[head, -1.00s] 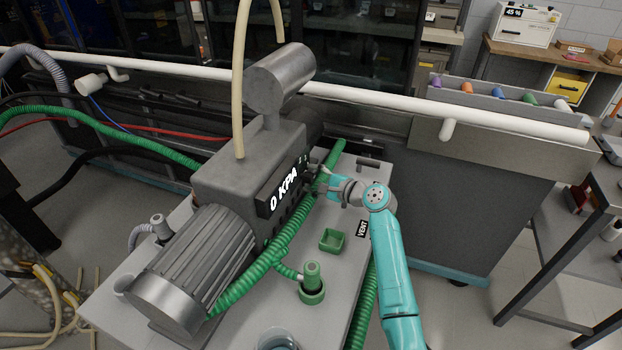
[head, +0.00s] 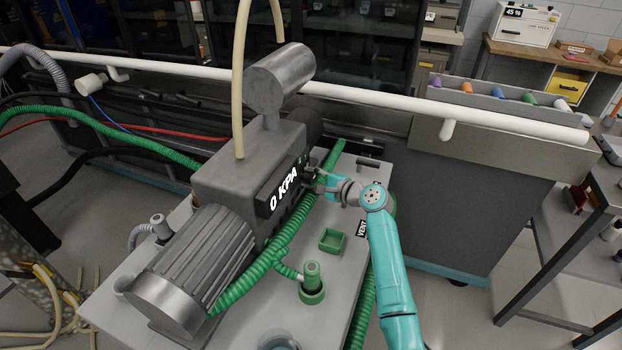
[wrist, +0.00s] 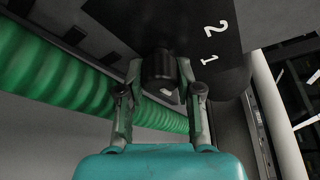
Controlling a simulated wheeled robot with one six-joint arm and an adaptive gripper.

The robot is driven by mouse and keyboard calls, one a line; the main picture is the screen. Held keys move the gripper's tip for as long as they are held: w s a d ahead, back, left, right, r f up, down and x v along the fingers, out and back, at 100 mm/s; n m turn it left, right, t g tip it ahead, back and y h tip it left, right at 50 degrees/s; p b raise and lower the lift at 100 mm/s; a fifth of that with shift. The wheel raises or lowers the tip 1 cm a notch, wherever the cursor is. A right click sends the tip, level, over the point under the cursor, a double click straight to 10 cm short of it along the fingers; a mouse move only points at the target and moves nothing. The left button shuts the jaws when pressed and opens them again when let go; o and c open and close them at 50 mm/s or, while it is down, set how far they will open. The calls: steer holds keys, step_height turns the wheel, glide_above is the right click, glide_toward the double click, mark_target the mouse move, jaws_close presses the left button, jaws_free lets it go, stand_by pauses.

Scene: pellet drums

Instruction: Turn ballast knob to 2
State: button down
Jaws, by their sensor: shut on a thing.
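The ballast knob (wrist: 160,66) is a black cylinder on the dark panel (wrist: 213,70), which carries the white digits 2 and 1. In the wrist view my gripper (wrist: 160,85) has one finger on each side of the knob and is shut on it. A small white mark shows on the knob's lower edge; exactly which digit it faces I cannot tell. In the head view my gripper (head: 314,180) is against the right end of the pump (head: 250,160), beside the "0 KPA" display (head: 284,188); the knob is mostly hidden there.
A green ribbed hose (head: 262,262) runs along the pump and close to my gripper, also in the wrist view (wrist: 60,75). A small green tray (head: 332,240) and a green capped fitting (head: 312,282) stand on the grey bench. A white pipe (head: 400,106) runs behind.

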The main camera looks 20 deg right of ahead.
steer(key=shift+n+t+y, duration=0.15)
steer(key=shift+n+t, duration=0.45)
steer(key=shift+n, duration=0.85)
steer(key=shift+n+t+y, duration=0.15)
steer(key=shift+n+t, duration=0.45)
steer(key=shift+n, duration=0.85)
steer(key=c, duration=0.8)
jaws_free()
steer(key=shift+o, duration=0.2)
steer(key=v, duration=1.2)
